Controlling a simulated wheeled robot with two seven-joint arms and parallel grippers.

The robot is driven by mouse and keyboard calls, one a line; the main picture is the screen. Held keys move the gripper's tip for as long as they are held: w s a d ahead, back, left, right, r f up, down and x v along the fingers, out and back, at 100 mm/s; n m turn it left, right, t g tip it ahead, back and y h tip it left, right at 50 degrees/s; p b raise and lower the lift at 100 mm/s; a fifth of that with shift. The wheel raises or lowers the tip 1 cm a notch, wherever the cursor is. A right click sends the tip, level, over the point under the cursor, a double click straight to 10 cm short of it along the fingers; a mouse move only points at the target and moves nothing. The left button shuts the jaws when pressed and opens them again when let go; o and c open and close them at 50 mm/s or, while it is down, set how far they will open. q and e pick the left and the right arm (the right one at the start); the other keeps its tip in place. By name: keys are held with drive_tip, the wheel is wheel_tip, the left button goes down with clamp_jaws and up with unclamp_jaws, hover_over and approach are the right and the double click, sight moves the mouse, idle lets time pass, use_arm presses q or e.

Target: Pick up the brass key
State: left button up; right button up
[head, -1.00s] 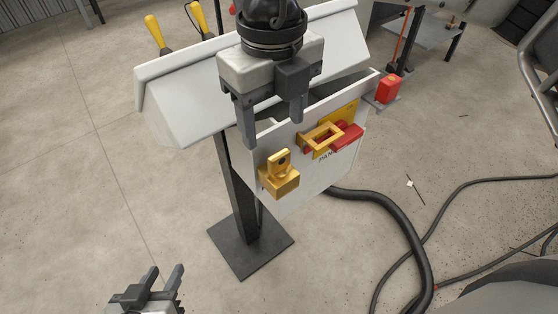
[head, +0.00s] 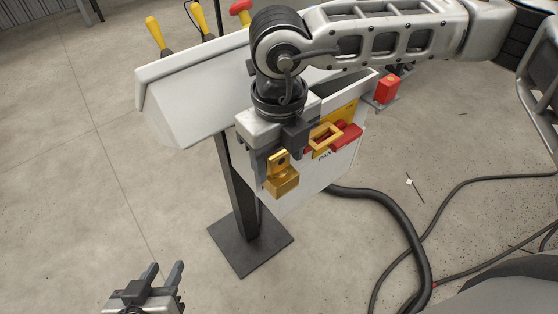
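The brass key (head: 283,184), a gold block with an upright holed tab, sits on the front face of the white control box (head: 312,184). My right gripper (head: 279,158) comes down over the box from above. Its fingers are apart, with the key's tab showing between and just below them. I cannot tell whether a finger touches the key. My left gripper (head: 165,270) is at the bottom left, open and empty, well away from the box.
A yellow frame (head: 326,137) around a red handle (head: 347,136) sits just right of the key. A red block (head: 387,90) is at the box's right. The box stands on a dark post (head: 239,185). A black hose (head: 395,218) lies on the floor.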

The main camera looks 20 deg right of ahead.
drive_tip(key=c, duration=0.9)
drive_tip(key=shift+o, duration=0.2)
drive_tip(key=shift+r, duration=0.15)
